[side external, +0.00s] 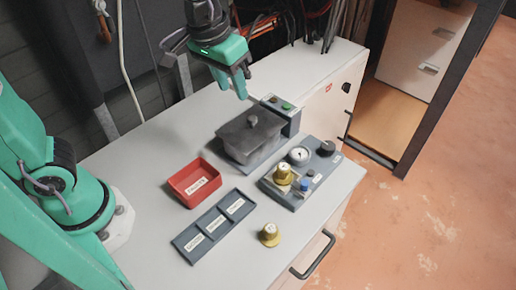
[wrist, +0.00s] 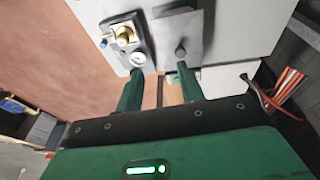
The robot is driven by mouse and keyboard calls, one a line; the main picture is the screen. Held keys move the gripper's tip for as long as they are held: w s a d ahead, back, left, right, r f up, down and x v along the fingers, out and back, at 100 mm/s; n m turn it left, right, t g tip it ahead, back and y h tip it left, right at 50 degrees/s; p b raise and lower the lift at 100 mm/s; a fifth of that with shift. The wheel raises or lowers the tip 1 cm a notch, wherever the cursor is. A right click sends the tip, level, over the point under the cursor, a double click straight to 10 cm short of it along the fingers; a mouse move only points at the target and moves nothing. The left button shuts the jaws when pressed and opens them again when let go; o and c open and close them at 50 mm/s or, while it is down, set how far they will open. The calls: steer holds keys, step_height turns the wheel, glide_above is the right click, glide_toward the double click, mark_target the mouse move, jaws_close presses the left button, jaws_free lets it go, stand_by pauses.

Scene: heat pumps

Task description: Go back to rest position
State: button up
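My gripper (side external: 239,84) is raised above the back of the white bench, over and behind the dark grey lidded box (side external: 251,132). In the wrist view my gripper (wrist: 158,72) shows two green fingers standing apart with nothing between them. The wrist view also shows the lidded box (wrist: 181,30) with its knob, and the panel with a gauge and a brass part (wrist: 126,36).
On the bench (side external: 150,160) stand a red bin (side external: 194,183), a dark three-part tray (side external: 213,227), a loose brass part (side external: 269,235) and a control panel (side external: 300,174) with a gauge. Cables (side external: 290,22) hang behind my gripper. Bare floor (side external: 430,200) lies to the right.

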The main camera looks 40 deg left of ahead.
steer(key=s+a+t+y, duration=0.1)
steer(key=s+a+t, duration=0.2)
steer(key=s+a, duration=0.8)
steer(key=shift+a+r, duration=0.2)
steer(key=shift+a, duration=0.3)
steer(key=shift+o, duration=0.4)
steer(key=shift+s, duration=0.1)
